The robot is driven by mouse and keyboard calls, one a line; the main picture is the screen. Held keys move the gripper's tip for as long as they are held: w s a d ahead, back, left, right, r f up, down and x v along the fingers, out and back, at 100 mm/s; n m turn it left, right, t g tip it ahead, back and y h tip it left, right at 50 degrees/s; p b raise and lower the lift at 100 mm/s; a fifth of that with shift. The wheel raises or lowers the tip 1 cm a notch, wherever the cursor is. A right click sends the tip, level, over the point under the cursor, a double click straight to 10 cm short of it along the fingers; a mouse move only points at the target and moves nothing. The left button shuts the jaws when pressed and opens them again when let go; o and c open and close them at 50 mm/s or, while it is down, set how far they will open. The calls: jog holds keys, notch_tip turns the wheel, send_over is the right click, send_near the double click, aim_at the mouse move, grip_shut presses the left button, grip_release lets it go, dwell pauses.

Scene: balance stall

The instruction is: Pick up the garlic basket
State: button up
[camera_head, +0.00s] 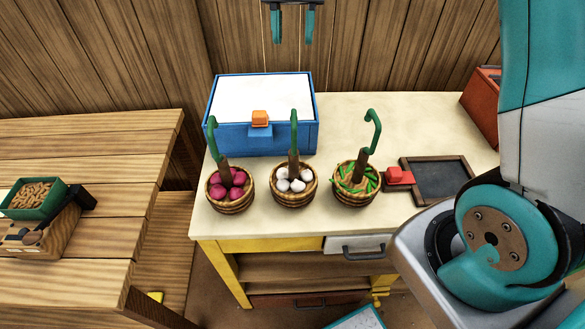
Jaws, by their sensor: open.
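The garlic basket (294,195) stands upright on the cream-topped table (240,221), in the middle of a row of three. It is a round woven basket holding several white bulbs, with a brown upright and a green hooked handle (294,130) rising above it. My gripper (293,40) shows at the top edge, with two teal fingers pointing down and apart. It is open with nothing between the fingers. In the picture it is above the garlic basket's handle and clear of it; its depth is hard to judge.
A basket of magenta bulbs (231,203) stands left, a basket of green pods (352,198) right. A blue box (224,137) with a white top sits behind. A dark framed slate (441,180) with a red block (399,176) lies right. My arm covers the lower right.

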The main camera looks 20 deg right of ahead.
aim_at(294, 114)
jog(key=shift+n, duration=0.6)
jog(key=b+x, duration=0.1)
jog(key=x, duration=0.6)
jog(key=b+x, duration=0.1)
jog(key=x, duration=0.2)
jog(key=shift+w+d+f+b, duration=0.15)
jog(key=shift+d+f+b, duration=0.05)
jog(key=shift+f+b, duration=0.2)
jog(key=shift+p+x, duration=1.05)
jog(key=shift+x, duration=2.1)
grip_shut()
